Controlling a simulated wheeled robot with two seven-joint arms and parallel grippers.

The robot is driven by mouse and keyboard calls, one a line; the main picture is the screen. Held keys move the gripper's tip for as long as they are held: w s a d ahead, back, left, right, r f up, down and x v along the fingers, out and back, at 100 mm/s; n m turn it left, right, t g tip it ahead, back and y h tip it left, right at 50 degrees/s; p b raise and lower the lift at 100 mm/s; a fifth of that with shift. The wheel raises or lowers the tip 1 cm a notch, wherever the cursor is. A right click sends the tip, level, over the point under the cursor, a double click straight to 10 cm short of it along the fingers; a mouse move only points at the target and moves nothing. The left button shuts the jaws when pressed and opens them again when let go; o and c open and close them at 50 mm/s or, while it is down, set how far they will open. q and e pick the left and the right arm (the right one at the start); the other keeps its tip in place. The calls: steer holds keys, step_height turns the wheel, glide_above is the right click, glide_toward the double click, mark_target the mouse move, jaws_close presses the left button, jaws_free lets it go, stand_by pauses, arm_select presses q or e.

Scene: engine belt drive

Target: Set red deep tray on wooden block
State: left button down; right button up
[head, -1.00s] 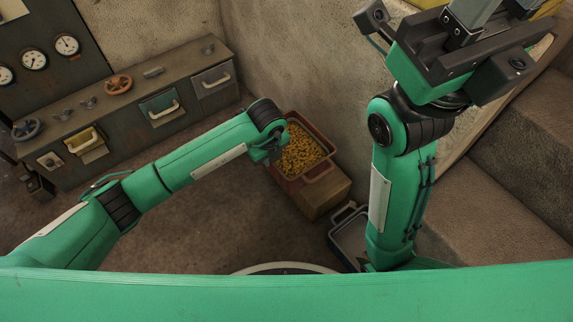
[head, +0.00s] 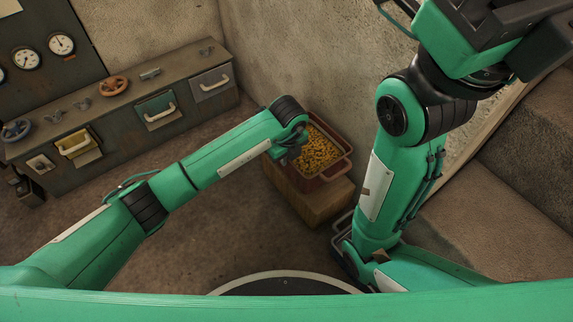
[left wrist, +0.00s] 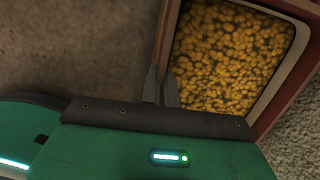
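The red deep tray (head: 329,177), full of small yellow pieces (head: 316,151), is over the wooden block (head: 312,202) in the head view. The tray looks roughly level; I cannot tell if its base touches the block. My left gripper (head: 287,156) is at the tray's left side. In the left wrist view, its two fingers (left wrist: 161,88) are close together with the tray's wall (left wrist: 168,42) between them. The tray's far end is cut off there. My right arm is raised at the upper right, and its fingers are not clearly visible.
A metal cabinet (head: 110,118) with drawers and valve wheels stands at the left. A concrete wall (head: 310,60) rises behind the block, with steps (head: 480,225) at the right. A dark metal tray (head: 344,238) is partly hidden by my right arm. Floor left of the block is clear.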

mark_target(286, 168)
arm_select(q)
step_height(286, 168, down, 3)
steer(key=shift+w+d+f+b, duration=0.1)
steer(key=shift+f+b, duration=0.05)
steer(key=shift+b, duration=1.1)
steer(key=shift+f+b, duration=0.1)
steer(key=shift+b, duration=0.2)
steer(key=shift+w+d, duration=0.1)
steer(key=c, duration=2)
jaws_free()
steer(key=shift+f, duration=0.1)
steer(key=o, duration=0.3)
